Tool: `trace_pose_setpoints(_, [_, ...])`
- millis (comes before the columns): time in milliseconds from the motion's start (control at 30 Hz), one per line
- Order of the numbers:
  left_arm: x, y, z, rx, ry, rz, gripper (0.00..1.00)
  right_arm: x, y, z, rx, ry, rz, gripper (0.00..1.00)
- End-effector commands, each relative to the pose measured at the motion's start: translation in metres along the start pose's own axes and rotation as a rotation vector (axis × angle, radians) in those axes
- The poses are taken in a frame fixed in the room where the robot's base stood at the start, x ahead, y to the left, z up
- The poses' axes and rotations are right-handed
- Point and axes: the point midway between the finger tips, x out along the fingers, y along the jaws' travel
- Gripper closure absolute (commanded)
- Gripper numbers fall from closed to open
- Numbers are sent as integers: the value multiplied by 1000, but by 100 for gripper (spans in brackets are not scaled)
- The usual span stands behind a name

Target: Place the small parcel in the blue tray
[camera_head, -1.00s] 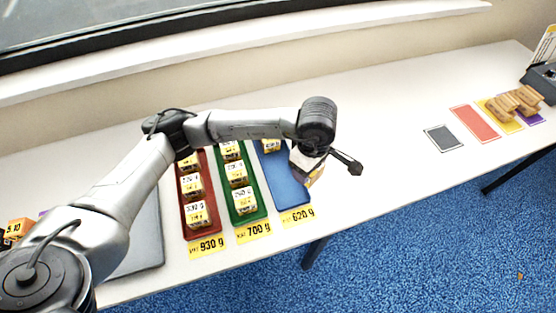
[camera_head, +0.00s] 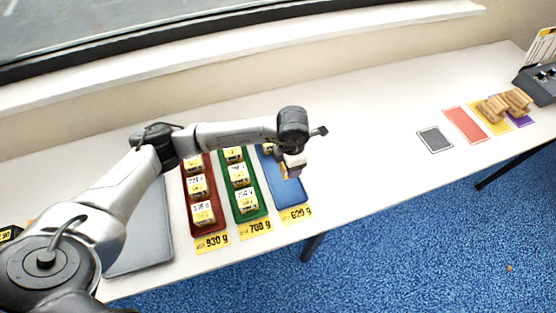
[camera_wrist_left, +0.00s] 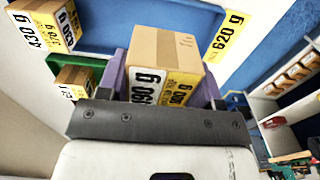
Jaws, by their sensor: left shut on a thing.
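My left gripper (camera_head: 291,168) is shut on a small brown parcel (camera_wrist_left: 165,62) with white and yellow weight labels. In the left wrist view the parcel sits between the purple fingers (camera_wrist_left: 165,90). In the head view the gripper hangs over the upper part of the blue tray (camera_head: 290,193); the blue tray fills the upper part of the left wrist view (camera_wrist_left: 110,22). Whether the parcel touches the tray I cannot tell. Another parcel (camera_head: 267,148) stands at the tray's far end, partly hidden by my arm. My right gripper is not in view.
A green tray (camera_head: 264,213) and a red tray (camera_head: 194,225), each with several parcels, lie to the left. Yellow weight cards (camera_head: 296,213) lie in front of the trays. A grey mat (camera_head: 150,255) is further left. The table right of the blue tray is clear up to coloured mats (camera_head: 435,139).

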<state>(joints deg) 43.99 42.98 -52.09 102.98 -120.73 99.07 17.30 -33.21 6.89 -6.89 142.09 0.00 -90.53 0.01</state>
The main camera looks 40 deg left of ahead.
Motion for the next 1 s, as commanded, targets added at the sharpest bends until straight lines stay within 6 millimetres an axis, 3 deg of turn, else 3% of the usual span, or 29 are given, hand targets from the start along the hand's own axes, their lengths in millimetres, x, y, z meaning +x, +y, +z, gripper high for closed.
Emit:
trace_pose_setpoints(200, [22, 38, -12, -2, 2, 1, 69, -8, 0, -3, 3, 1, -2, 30])
trace_pose_setpoints(400, [34, 56, -16, 1, -1, 0, 69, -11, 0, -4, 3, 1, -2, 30])
trace_pose_setpoints(633, [41, 58, -17, 3, 0, -1, 69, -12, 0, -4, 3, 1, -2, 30])
trace_pose_setpoints(1000, [76, 58, -16, 3, -1, 0, 69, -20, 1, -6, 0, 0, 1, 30])
